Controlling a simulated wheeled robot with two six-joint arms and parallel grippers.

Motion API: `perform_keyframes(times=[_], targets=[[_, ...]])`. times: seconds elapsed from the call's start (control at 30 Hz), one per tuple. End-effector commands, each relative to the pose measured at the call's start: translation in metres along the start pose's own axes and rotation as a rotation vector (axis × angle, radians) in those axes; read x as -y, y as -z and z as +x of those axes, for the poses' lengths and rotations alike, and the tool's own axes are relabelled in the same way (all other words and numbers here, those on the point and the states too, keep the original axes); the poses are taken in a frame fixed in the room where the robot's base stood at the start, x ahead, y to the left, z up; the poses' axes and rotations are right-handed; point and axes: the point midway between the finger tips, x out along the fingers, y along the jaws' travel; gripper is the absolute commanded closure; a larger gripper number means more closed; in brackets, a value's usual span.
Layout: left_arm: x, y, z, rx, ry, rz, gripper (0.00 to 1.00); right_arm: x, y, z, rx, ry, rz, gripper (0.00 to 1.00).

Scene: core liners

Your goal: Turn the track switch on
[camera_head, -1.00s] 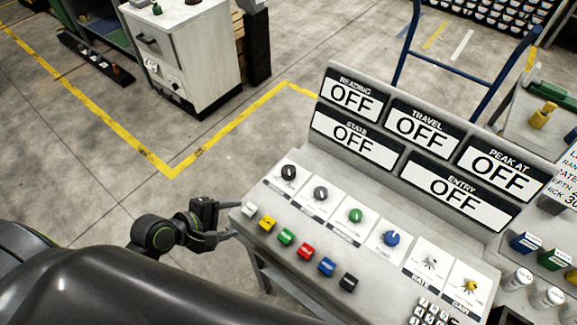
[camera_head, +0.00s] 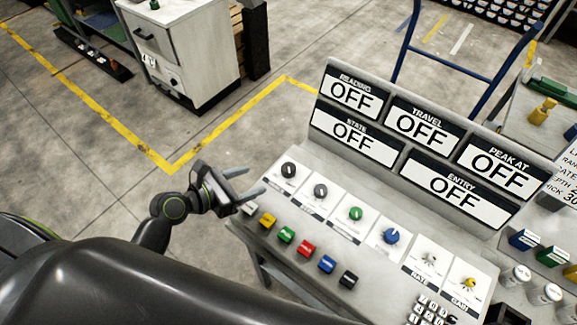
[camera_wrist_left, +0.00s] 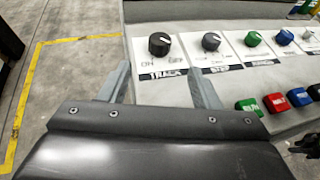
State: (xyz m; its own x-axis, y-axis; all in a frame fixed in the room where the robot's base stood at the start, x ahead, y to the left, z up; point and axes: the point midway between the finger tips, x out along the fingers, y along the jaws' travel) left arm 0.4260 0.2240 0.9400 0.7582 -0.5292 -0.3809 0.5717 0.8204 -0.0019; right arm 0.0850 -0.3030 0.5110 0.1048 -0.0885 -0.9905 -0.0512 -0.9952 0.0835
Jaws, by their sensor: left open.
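The track switch is a black rotary knob (camera_head: 289,170) at the left end of the sloped console's knob row. In the left wrist view the knob (camera_wrist_left: 159,43) has a "TRACK" label below it and ON and OFF marks. Its white pointer line leans to the upper right, on the OFF side. My left gripper (camera_head: 251,179) is open and empty, left of the knob and apart from it. In the left wrist view its fingers (camera_wrist_left: 160,72) spread below the knob, roughly either side of it.
Beside it are a dark grey knob (camera_head: 320,191), a green knob (camera_head: 355,214) and a blue knob (camera_head: 391,236). Several coloured buttons (camera_head: 305,247) line the front edge. Display panels (camera_head: 353,95) behind read OFF. Open floor (camera_head: 110,190) lies left of the console.

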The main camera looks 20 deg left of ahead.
Motion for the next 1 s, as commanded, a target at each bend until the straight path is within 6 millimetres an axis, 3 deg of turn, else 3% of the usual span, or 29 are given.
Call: perform_keyframes(times=[0.2, 0.53, 0.73, 1.0], targets=[[0.001, -0.002, 0.049, 0.003, 0.002, -0.003, 0.43, 0.0, 0.001, -0.004, 0.0, 0.0, 0.0, 0.64], [0.001, -0.001, 0.111, -0.001, 0.003, 0.0, 0.43, -0.002, 0.001, -0.006, -0.001, -0.002, -0.001, 0.64], [0.0, 0.0, 0.13, 0.0, 0.001, 0.001, 0.43, -0.004, 0.001, -0.005, -0.001, -0.005, -0.002, 0.64], [0.001, 0.0, 0.136, -0.002, 0.001, 0.003, 0.43, -0.005, 0.001, -0.005, 0.0, -0.006, -0.002, 0.64]])
